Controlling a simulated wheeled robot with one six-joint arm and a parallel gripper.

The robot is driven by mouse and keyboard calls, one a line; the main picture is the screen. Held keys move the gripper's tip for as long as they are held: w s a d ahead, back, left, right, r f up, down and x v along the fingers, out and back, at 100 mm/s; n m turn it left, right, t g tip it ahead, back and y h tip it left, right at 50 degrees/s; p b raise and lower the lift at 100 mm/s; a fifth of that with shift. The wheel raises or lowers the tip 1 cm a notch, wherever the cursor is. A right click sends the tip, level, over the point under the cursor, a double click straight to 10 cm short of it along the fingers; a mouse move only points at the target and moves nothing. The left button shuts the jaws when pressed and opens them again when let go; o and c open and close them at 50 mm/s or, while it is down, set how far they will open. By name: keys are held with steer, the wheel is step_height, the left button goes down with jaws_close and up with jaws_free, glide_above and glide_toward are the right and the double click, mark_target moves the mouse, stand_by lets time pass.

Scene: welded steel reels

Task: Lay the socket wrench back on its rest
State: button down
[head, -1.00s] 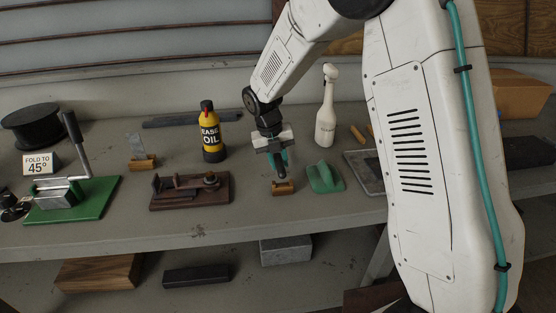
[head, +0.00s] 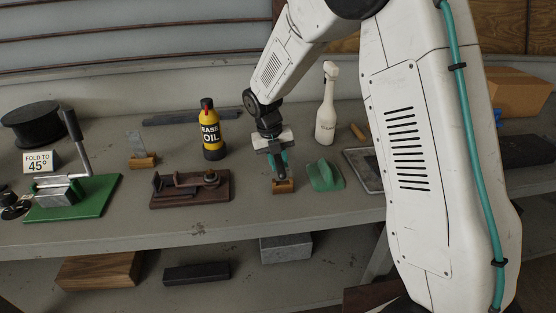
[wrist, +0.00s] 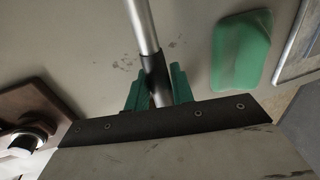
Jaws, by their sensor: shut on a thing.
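My gripper (head: 279,162) hangs low over the bench with its teal fingers pointing down. In the wrist view the fingers (wrist: 160,88) close around the dark sleeve of a silver shaft, which looks like the socket wrench (wrist: 143,28). The shaft runs up out of the top of the picture. In the head view the wrench is mostly hidden by the gripper. A small wooden block (head: 283,187), perhaps the rest, stands directly under the fingertips, with a dark part at its top. Whether the wrench touches it I cannot tell.
A green wedge-shaped piece (head: 325,176) stands close on the right, with a grey tray (head: 365,172) beyond. A brown fixture (head: 190,188) lies to the left. Bare bench separates the fixture and block.

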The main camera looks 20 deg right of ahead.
steer(key=shift+f, duration=0.45)
steer(key=c, duration=1.1)
jaws_free()
steer(key=shift+v, duration=4)
